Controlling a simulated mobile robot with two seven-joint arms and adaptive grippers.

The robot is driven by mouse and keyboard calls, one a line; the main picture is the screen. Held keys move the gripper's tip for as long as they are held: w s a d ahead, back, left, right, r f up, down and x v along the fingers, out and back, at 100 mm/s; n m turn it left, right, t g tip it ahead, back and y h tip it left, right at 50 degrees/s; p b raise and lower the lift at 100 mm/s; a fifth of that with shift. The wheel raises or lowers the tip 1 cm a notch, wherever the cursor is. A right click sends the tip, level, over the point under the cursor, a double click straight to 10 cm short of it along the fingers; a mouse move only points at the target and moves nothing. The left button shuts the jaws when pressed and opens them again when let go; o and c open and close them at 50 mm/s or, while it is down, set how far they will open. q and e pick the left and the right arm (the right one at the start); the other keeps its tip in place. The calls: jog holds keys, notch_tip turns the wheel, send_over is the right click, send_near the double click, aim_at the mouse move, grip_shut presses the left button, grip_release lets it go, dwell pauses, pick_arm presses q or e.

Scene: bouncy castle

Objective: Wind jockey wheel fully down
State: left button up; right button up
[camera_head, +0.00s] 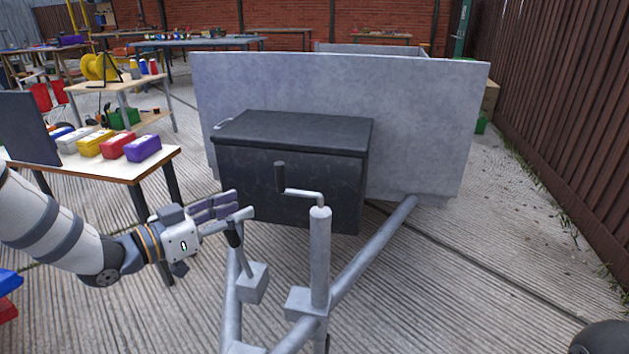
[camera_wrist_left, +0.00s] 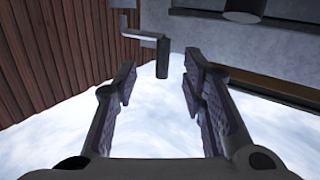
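The jockey wheel post (camera_head: 320,258) is a grey upright tube clamped to the trailer drawbar (camera_head: 374,252). A cranked winding handle (camera_head: 303,193) tops it, its dark grip (camera_head: 280,177) standing upright on the left. The wheel is out of view below. My left gripper (camera_head: 244,204) is open and empty, left of and a little below the grip. In the left wrist view, the dark grip (camera_wrist_left: 162,58) appears between the spread fingertips (camera_wrist_left: 161,72), apparently ahead of them and untouched. My right gripper is not in view.
A lever with a black grip (camera_head: 234,236) rises beside my left fingers. A black box (camera_head: 290,180) stands before the grey trailer body (camera_head: 425,125). A table (camera_head: 110,168) with coloured boxes is on the left. Ribbed ground is clear on the right.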

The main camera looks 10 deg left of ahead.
aim_at(276, 176)
pick_arm(q)
jog(key=shift+m+h, duration=0.5)
jog(key=w+d+r, duration=0.1)
jog(key=w+d, duration=0.1)
jog(key=w, duration=0.1)
jog(key=w+d+b, duration=0.1)
jog(key=w+d, duration=0.1)
jog(key=w, duration=0.2)
jog(key=w+d+r, duration=0.1)
jog(key=w+d, duration=0.1)
jog(key=w, duration=0.1)
jog(key=shift+w+d+r, duration=0.2)
jog(key=shift+w+r, duration=0.05)
jog(key=shift+r, duration=0.05)
jog(key=shift+c, duration=0.3)
grip_shut()
